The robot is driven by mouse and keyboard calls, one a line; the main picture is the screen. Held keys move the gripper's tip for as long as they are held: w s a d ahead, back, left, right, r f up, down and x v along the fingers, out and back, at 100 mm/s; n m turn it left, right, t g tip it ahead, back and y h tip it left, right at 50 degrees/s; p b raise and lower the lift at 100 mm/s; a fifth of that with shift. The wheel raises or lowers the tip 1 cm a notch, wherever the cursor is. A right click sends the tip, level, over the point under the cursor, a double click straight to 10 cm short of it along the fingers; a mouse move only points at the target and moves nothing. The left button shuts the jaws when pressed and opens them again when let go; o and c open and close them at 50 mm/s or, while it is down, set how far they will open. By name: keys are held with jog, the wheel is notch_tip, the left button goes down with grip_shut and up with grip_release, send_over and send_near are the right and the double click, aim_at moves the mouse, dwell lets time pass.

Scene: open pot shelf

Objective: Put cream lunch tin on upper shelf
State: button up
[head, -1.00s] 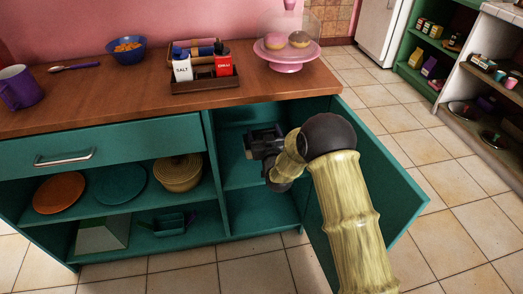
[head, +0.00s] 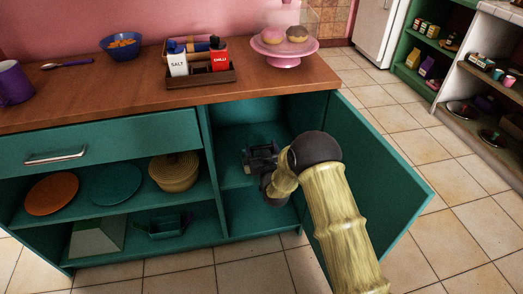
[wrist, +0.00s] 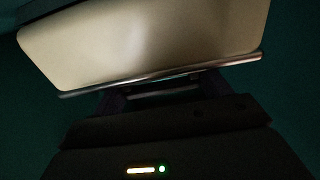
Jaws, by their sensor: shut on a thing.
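The cream lunch tin (wrist: 150,42) fills the top of the wrist view, with a thin metal rim along its near edge. My gripper (wrist: 165,88) is shut on it at that edge. In the head view my gripper (head: 262,157) is inside the open right compartment of the teal cabinet, just above its upper shelf (head: 233,178). The tin cannot be made out in the head view. I cannot tell whether it touches the shelf.
The cabinet door (head: 375,165) stands open to the right of my arm. A divider (head: 208,165) closes the compartment on its left. The wooden countertop (head: 110,105) is above, with a condiment tray (head: 205,80) and cake stand (head: 284,58). The lower right compartment looks empty.

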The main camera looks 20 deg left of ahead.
jog(key=shift+r, duration=0.1)
jog(key=o, duration=1.6)
jog(key=p+v, duration=0.2)
jog(key=v, duration=1)
jog(key=shift+s+p, duration=0.1)
jog(key=shift+p, duration=0.3)
